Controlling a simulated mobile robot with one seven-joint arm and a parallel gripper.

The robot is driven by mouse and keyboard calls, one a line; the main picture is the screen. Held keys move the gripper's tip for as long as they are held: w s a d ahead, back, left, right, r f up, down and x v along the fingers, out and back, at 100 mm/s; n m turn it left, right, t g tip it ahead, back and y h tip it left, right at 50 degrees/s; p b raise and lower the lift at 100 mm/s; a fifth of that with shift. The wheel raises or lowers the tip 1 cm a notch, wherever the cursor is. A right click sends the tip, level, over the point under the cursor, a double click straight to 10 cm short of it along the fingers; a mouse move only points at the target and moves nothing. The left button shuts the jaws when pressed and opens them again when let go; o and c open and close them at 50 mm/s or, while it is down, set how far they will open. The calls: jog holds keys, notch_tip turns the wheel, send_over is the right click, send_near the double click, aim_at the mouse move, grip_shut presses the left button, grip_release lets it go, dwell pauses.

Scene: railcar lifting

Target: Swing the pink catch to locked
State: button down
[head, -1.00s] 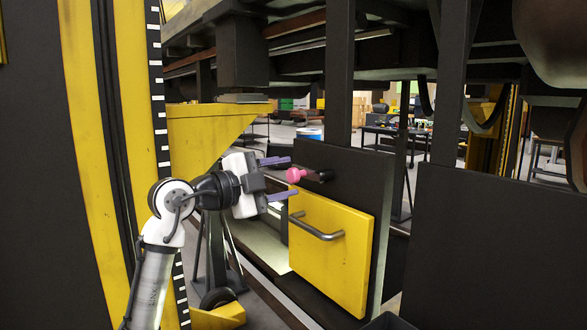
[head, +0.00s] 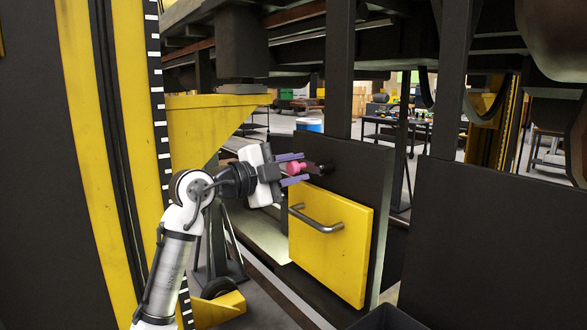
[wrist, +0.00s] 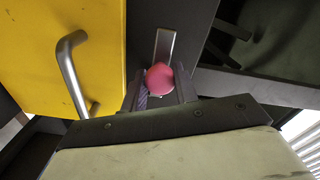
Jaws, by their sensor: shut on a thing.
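The pink catch (head: 294,169) is a round knob on a dark arm, mounted on the dark panel (head: 352,173) above the yellow door. My gripper (head: 297,168) has its purple fingers on either side of the knob and is shut on it. In the wrist view the pink knob (wrist: 160,77) sits between the fingertips, with a grey metal strip (wrist: 164,45) behind it. The fingers partly hide the catch in the head view.
The yellow door (head: 328,250) with its grey bar handle (head: 318,224) is just below the catch. A yellow bracket (head: 205,125) and a striped post stand to the left. Dark railcar underframe hangs above.

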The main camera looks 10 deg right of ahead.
dwell(0.3)
jog(key=n, duration=0.2)
jog(key=f+n, duration=0.1)
jog(key=n, duration=0.1)
jog(key=shift+s+n, duration=0.1)
jog(key=shift+n, duration=0.2)
jog(key=n, duration=0.3)
jog(key=f+n, duration=0.1)
jog(key=shift+s+d, duration=0.1)
jog(key=shift+s, duration=0.2)
jog(key=n, duration=0.3)
jog(key=s+n, duration=0.1)
jog(key=n, duration=0.1)
jog(key=shift+d+f+p, duration=0.2)
jog(key=shift+f+p, duration=0.15)
jog(key=shift+s+d+f+n+p, duration=0.1)
jog(key=shift+s+n+p, duration=0.15)
jog(key=shift+n, duration=0.5)
jog(key=shift+s+d+f+n+p, duration=0.15)
jog(key=shift+n+p, duration=0.15)
jog(key=shift+n, duration=0.4)
jog(key=shift+s+a+r+n+p, duration=0.1)
jog(key=shift+s+n+p, duration=0.15)
jog(key=shift+n, duration=0.5)
jog(key=shift+f, duration=0.1)
jog(key=c, duration=1.2)
grip_release()
jog(key=shift+o, duration=0.4)
jog(key=shift+f, duration=0.1)
